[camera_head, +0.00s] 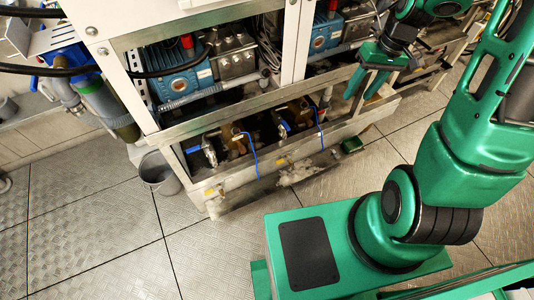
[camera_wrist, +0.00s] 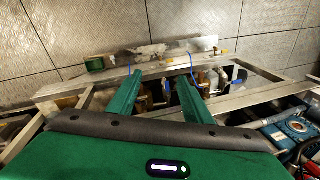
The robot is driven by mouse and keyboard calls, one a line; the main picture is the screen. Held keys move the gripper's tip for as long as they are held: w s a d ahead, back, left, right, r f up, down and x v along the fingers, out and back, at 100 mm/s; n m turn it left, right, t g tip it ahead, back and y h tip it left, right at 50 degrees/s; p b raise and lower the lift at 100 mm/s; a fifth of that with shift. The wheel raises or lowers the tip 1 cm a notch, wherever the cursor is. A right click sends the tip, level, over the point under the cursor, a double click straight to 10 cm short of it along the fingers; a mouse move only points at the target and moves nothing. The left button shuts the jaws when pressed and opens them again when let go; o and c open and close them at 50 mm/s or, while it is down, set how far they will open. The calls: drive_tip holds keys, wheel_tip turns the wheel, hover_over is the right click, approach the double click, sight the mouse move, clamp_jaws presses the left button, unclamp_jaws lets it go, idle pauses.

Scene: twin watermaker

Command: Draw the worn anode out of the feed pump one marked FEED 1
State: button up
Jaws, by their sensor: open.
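Two brass-coloured pump bodies sit in the low open bay of the machine, a left one (camera_head: 238,139) and a right one (camera_head: 300,108) in the head view. No FEED 1 marking is legible, so I cannot tell which pump it is. The worn anode cannot be made out. My gripper (camera_head: 363,92) is open and empty, above the right end of the bay. In the wrist view my gripper (camera_wrist: 160,80) has its two green fingers apart over the bay, with brass parts (camera_wrist: 205,80) beside the right finger.
Blue-handled valves (camera_head: 194,149) and blue cords (camera_head: 251,155) stand at the bay's front. A metal frame rail (camera_head: 215,119) runs above the pumps. A grey bucket (camera_head: 158,173) and a small green tray (camera_head: 351,144) stand nearby. The plated floor in front is mostly clear.

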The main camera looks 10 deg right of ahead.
drive_tip(key=w+a+f+n+y, duration=0.1)
drive_tip(key=w+a+f+y, duration=0.1)
drive_tip(key=w+a+f, duration=0.35)
drive_tip(key=w+a+f+n+t+y, duration=0.1)
drive_tip(key=w+a+f+y, duration=0.15)
drive_tip(key=f, duration=0.65)
drive_tip(key=w+a+f+n+y, duration=0.1)
drive_tip(key=w+a+f, duration=0.2)
drive_tip(key=a+f, duration=0.35)
drive_tip(key=s+a+f+m+t+y, duration=0.1)
drive_tip(key=a+f+m+t, duration=0.1)
drive_tip(key=a+f, duration=0.35)
drive_tip(key=a+f+m+t+y, duration=0.1)
drive_tip(key=a+f+t+y, duration=0.1)
drive_tip(key=f, duration=0.6)
drive_tip(key=s+a+f+m+t+y, duration=0.1)
drive_tip(key=a+f+m+t, duration=0.1)
drive_tip(key=a+f, duration=0.35)
drive_tip(key=x, duration=0.3)
drive_tip(key=f+x, duration=0.1)
drive_tip(key=x, duration=0.2)
drive_tip(key=d+x, duration=0.1)
drive_tip(key=x, duration=0.2)
drive_tip(key=shift+w+a+f, duration=0.2)
drive_tip(key=shift+w+f, duration=0.2)
drive_tip(key=shift+w, duration=0.05)
clamp_jaws()
